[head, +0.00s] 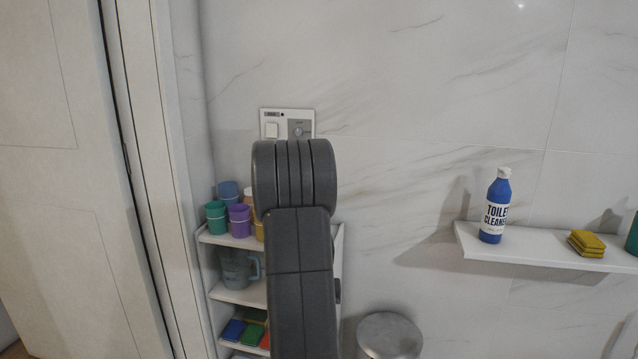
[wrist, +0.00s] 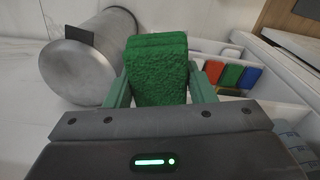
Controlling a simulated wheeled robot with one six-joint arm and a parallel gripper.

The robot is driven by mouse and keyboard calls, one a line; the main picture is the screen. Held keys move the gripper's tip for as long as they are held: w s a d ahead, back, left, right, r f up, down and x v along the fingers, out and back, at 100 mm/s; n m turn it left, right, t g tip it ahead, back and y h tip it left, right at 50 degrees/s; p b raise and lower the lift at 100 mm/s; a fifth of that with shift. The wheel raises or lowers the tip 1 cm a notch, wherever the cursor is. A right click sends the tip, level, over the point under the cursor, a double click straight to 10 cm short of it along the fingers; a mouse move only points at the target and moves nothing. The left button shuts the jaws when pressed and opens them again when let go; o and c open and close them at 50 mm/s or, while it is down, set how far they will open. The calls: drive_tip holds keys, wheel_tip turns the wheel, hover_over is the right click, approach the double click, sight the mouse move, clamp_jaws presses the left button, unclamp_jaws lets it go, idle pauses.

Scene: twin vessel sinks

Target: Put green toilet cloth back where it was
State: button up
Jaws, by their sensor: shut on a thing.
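My gripper (wrist: 158,88) is shut on a folded green cloth (wrist: 158,62) with a rough, textured surface. The cloth stands up between the two fingers and reaches past their tips. In the head view my arm hides the gripper and the held cloth. A folded yellow cloth (head: 586,243) lies on the white wall shelf (head: 545,252) at the right. A blue toilet cleaner bottle (head: 495,207) stands on the same shelf, with bare shelf between it and the yellow cloth.
A white shelf rack (head: 238,294) holds cups, a jug (head: 238,269) and several coloured pads, including a green one (head: 253,335). A metal bin (head: 389,338) stands right of it; it also shows in the wrist view (wrist: 95,72). A green object (head: 633,236) is cut off at the right edge.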

drive_tip(key=r+p, duration=0.3)
drive_tip(key=p, duration=0.3)
drive_tip(key=s+r+p, duration=0.1)
drive_tip(key=r+p, duration=0.2)
drive_tip(key=p, duration=0.3)
drive_tip(key=shift+s+d+r, duration=0.15)
drive_tip(key=r+p, duration=0.1)
drive_tip(key=p, duration=0.1)
drive_tip(key=s+r+p, duration=0.1)
drive_tip(key=p, duration=0.2)
drive_tip(key=shift+r, duration=0.1)
drive_tip(key=shift+s+r+p, duration=0.1)
drive_tip(key=shift+p, duration=0.55)
drive_tip(key=shift+d, duration=0.1)
